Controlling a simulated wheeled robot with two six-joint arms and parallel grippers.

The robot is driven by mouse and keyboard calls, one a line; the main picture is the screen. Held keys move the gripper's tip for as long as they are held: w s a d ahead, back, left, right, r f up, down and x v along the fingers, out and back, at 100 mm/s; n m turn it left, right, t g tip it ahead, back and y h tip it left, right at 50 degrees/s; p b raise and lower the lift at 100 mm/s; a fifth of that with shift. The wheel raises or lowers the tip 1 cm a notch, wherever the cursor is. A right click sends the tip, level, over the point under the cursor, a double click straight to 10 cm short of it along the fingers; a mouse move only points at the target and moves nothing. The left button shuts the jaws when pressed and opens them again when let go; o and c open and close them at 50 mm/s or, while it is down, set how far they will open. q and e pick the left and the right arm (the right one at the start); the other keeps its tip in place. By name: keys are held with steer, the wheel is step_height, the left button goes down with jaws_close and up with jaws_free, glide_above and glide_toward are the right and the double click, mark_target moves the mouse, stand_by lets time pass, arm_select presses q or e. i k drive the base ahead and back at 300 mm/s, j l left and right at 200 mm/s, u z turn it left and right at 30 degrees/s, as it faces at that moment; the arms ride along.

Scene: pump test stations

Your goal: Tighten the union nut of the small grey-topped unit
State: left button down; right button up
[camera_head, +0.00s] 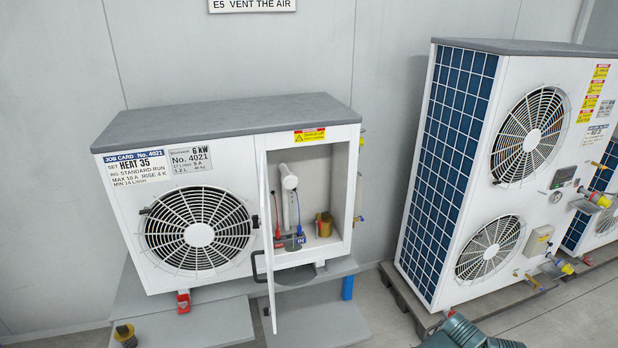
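The small grey-topped unit (230,122) stands left of the middle, with its fan on the left of its front. Its narrow white door (266,225) is swung open towards me. The open bay (335,180) shows a white upright pipe with a round end (289,182), a red and a blue connector and a brass-coloured part (324,225). I cannot tell whether this part is the union nut. Small brass and yellow fittings (360,190) stick out at the unit's right side, seen edge-on, so their tightness cannot be judged.
A tall unit (500,160) with two fans stands on a pallet (400,290) at the right. A small brass-and-dark object (125,335) lies bottom left. Floor between the units is narrow.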

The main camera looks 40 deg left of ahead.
mark_target(286, 176)
steer(key=u, duration=0.7)
steer(key=i+l, duration=0.05)
steer(key=l, duration=0.05)
